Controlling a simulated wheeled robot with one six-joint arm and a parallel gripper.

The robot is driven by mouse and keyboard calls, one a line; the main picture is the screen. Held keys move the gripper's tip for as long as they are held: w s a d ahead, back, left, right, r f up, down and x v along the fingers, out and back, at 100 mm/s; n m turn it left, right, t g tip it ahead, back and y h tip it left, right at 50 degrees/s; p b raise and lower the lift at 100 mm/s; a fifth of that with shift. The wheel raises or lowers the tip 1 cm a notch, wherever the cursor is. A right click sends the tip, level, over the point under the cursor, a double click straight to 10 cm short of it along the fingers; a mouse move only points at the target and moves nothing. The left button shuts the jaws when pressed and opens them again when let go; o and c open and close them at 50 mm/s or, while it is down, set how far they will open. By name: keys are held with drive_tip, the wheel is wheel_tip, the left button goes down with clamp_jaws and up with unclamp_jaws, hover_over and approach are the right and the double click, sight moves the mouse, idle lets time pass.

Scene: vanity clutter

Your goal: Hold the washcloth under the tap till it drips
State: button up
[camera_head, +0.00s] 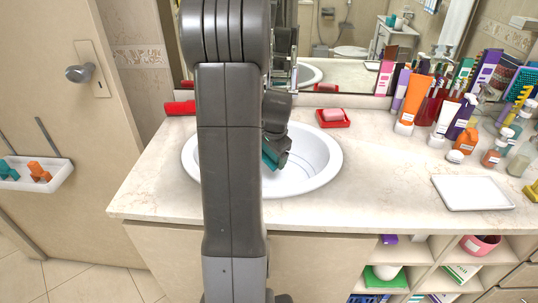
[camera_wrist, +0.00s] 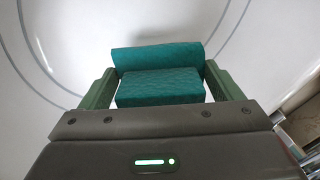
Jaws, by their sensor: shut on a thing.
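The teal washcloth (camera_wrist: 160,88) is folded or rolled and sits between the two green fingers of my gripper (camera_wrist: 160,74). The gripper is shut on it. In the head view a small bit of teal cloth (camera_head: 269,155) shows beside my gripper (camera_head: 274,160), over the white oval sink (camera_head: 320,162). The sink's white bowl (camera_wrist: 60,35) fills the background of the wrist view. My arm hides the sink's left middle part. I cannot make out the tap clearly in the head view; shiny metal shows at the wrist view's right edge. No water is visible on the cloth.
A red soap dish (camera_head: 334,123) with pink soap stands behind the sink, near the mirror (camera_head: 345,73). Several bottles and tubes crowd the counter's right side. A white tray (camera_head: 472,193) lies at the front right. The counter (camera_head: 385,165) right of the sink is bare.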

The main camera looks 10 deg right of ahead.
drive_tip(key=shift+a, duration=0.45)
drive_tip(key=shift+d, duration=0.15)
drive_tip(key=shift+d, duration=0.45)
drive_tip(key=shift+a, duration=0.15)
drive_tip(key=shift+a, duration=0.45)
drive_tip(key=shift+d, duration=0.1)
drive_tip(key=shift+d, duration=0.5)
drive_tip(key=shift+a, duration=0.15)
drive_tip(key=shift+a, duration=0.45)
